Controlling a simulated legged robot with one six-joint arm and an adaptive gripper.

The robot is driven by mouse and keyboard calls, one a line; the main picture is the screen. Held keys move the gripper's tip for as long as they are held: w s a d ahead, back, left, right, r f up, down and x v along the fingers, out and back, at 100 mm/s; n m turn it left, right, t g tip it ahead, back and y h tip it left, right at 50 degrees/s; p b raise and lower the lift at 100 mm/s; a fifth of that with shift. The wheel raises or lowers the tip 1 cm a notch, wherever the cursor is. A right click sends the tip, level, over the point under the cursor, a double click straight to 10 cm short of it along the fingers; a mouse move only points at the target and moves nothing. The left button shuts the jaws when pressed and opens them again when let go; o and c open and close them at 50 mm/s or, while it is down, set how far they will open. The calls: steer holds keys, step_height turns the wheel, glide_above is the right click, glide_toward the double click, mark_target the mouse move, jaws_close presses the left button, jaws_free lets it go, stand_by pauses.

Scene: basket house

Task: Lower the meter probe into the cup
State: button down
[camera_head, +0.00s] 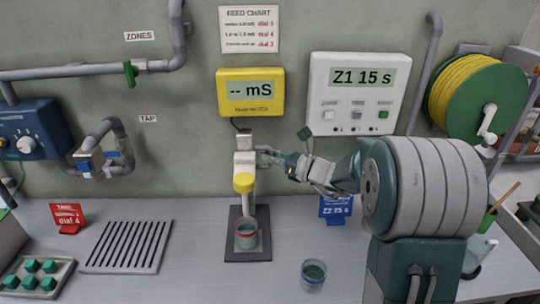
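The meter probe (243,183) has a yellow head and hangs on a pale upright stand (245,142). A cup (246,236) with a red rim and greenish content stands on the stand's dark base plate (262,253), below the yellow head. A pale shaft shows between the head and the cup; I cannot tell whether its tip is inside the cup. My gripper (266,156) reaches in from the right beside the stand's pale upper block, above the yellow head. Its fingers are too small to tell if they are apart, closed or touching the block.
A clear cup (313,274) with dark green content stands at the front. A slotted drain grate (127,246), a tray of green pieces (38,277) and a red sign (68,217) are at left. A blue sign (336,208) stands at right. The yellow meter (250,92) reads "-- mS".

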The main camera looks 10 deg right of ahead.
step_height(320, 180, down, 7)
stand_by(0.5)
steer(key=c, duration=0.6)
jaws_free()
steer(key=shift+c, duration=0.2)
steer(key=shift+f, duration=0.1)
steer(key=v, duration=1.2)
